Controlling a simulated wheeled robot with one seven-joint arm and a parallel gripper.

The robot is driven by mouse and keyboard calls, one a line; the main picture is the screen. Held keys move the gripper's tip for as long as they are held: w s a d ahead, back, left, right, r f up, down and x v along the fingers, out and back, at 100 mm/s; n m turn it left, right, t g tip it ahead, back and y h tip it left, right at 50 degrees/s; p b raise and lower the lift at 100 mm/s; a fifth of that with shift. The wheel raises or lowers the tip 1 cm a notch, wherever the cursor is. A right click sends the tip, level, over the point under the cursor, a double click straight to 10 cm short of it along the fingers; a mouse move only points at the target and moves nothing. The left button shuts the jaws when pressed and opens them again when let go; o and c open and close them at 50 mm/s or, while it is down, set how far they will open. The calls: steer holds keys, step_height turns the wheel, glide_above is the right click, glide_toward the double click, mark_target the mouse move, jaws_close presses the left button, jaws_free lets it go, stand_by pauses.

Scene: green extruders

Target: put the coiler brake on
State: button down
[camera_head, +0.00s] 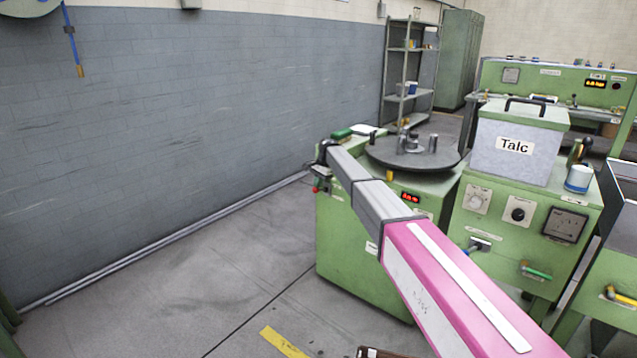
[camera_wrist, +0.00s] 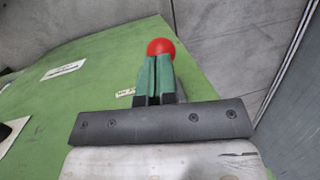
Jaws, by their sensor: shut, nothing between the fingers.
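The coiler is a green cabinet (camera_head: 345,240) with a dark round plate (camera_head: 430,153) on top. A small red knob (camera_head: 316,190) shows at its left side, low beside the end of my arm; I take it for the brake lever's knob. In the wrist view the red ball (camera_wrist: 161,47) is just beyond the tips of my gripper (camera_wrist: 155,60). The green fingers are shut with nothing between them, and they overlap the ball's lower edge. I cannot tell whether they touch it. The lever's shaft is mostly hidden. In the head view my gripper (camera_head: 323,172) is small and partly hidden by my arm.
A green machine with a grey Talc box (camera_head: 517,143) stands right of the coiler. A blue-grey wall (camera_head: 190,110) runs along the left, with clear floor (camera_head: 220,260) before it. A metal shelf (camera_head: 408,75) is at the back. A yellow stripe (camera_head: 283,342) marks the floor.

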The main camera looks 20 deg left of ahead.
mark_target(315, 192)
steer(key=shift+s, duration=0.1)
steer(key=shift+s+a+f+t+h, duration=0.25)
steer(key=shift+s+f+t+h, duration=0.25)
steer(key=shift+s+f+t, duration=0.55)
steer(key=shift+s+a+f+n+t+h, duration=0.1)
steer(key=shift+f+n+t+h, duration=0.1)
steer(key=shift+f+t, duration=0.35)
steer(key=shift+a+f+n+t+h, duration=0.1)
steer(key=shift+f+t+h, duration=0.2)
steer(key=shift+t, duration=0.4)
steer(key=shift+a+f+t+h, duration=0.1)
steer(key=shift+f+t+h, duration=0.3)
steer(key=shift+f+t, duration=1.1)
steer(key=shift+s+f+g, duration=0.1)
steer(key=shift+f+g, duration=0.2)
steer(key=shift+f, duration=0.1)
